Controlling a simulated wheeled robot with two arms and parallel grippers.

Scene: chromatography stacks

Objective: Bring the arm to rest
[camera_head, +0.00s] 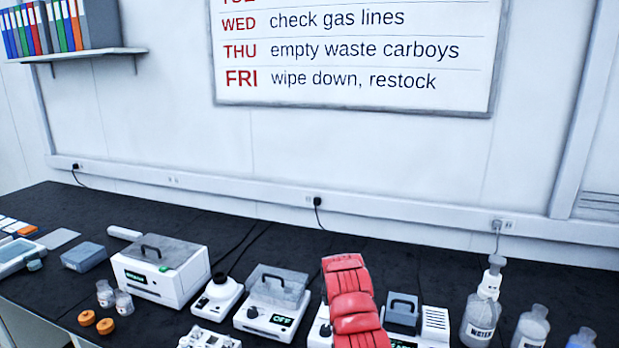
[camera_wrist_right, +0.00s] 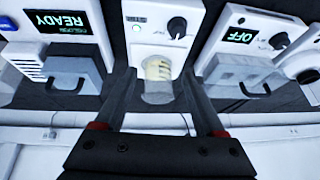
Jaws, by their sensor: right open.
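My right arm, a red segment (camera_head: 352,305) in the head view, reaches over the bench in front of a white device; its gripper is hidden there. In the right wrist view my right gripper (camera_wrist_right: 160,78) is open, with two dark fingers well apart. Between them in the picture is a clear, rounded vessel with pale yellow contents (camera_wrist_right: 159,72), at a white device with a dark knob (camera_wrist_right: 172,30). The fingers appear apart from the vessel; its distance from them is hard to tell. My left gripper is not in view.
A device reading OFF (camera_head: 272,305) stands left of my arm, and a device reading READY (camera_wrist_right: 62,22) stands on the other side. Bottles (camera_head: 480,315) stand at the right. A lidded white box (camera_head: 140,278), jars and orange caps (camera_head: 105,326) stand left. The back bench strip is mostly clear.

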